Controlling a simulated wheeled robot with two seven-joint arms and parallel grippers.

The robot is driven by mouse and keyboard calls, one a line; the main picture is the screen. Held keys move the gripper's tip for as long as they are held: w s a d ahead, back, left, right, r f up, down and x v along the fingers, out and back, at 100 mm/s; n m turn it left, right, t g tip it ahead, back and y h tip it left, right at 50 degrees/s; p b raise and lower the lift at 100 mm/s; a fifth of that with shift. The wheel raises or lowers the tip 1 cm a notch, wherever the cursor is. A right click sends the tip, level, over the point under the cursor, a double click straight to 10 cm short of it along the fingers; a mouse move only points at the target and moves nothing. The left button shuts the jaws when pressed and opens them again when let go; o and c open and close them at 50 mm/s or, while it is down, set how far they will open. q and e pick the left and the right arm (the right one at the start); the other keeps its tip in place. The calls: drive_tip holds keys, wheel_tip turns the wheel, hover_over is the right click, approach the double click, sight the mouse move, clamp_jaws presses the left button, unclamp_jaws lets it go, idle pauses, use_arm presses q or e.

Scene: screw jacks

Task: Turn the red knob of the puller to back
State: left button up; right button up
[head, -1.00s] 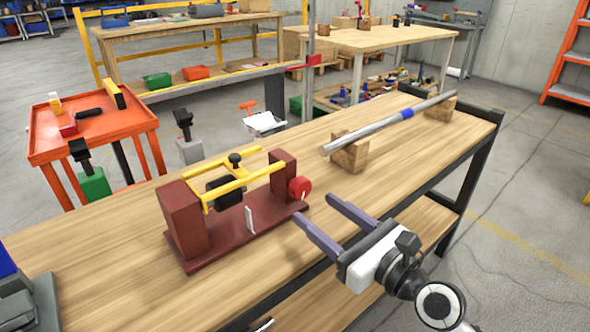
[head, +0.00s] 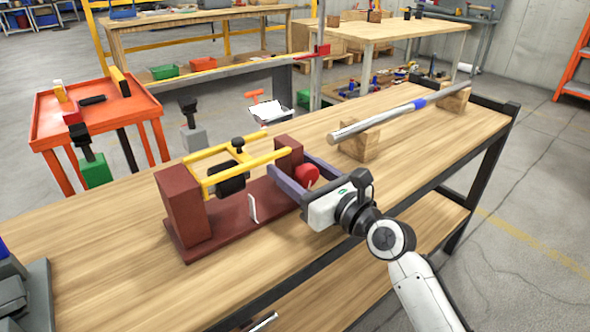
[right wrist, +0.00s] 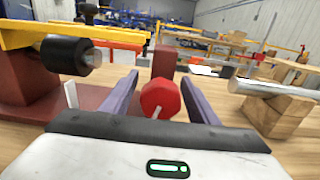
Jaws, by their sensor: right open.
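The puller is a dark red base (head: 225,228) with two upright blocks, yellow rails (head: 240,170) and a black carriage (head: 230,185) between them. Its red knob (head: 307,174) sits on the outer side of the right block. My right gripper (head: 290,170) is open, its two purple fingers reaching to either side of the knob. In the right wrist view the red knob (right wrist: 160,99), with a white mark on its face, shows between the spread fingers, apart from both. My left gripper is not in view.
A metal bar with a blue band (head: 400,110) rests on wooden blocks (head: 358,142) to the right of the puller. A grey device (head: 25,300) stands at the near left of the wooden table (head: 120,225).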

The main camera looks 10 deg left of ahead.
sight(311, 180)
drive_tip(key=c, duration=1)
drive_tip(key=shift+f+n+p, duration=0.1)
drive_tip(key=shift+n+p, duration=0.2)
drive_tip(key=shift+n, duration=0.4)
drive_tip(key=shift+c, duration=0.2)
drive_tip(key=o, duration=1)
drive_tip(key=shift+o, duration=0.2)
drive_tip(key=p+v, duration=0.2)
drive_tip(key=v, duration=0.8)
drive_tip(key=shift+s+d+p, duration=0.15)
drive_tip(key=shift+p, duration=0.15)
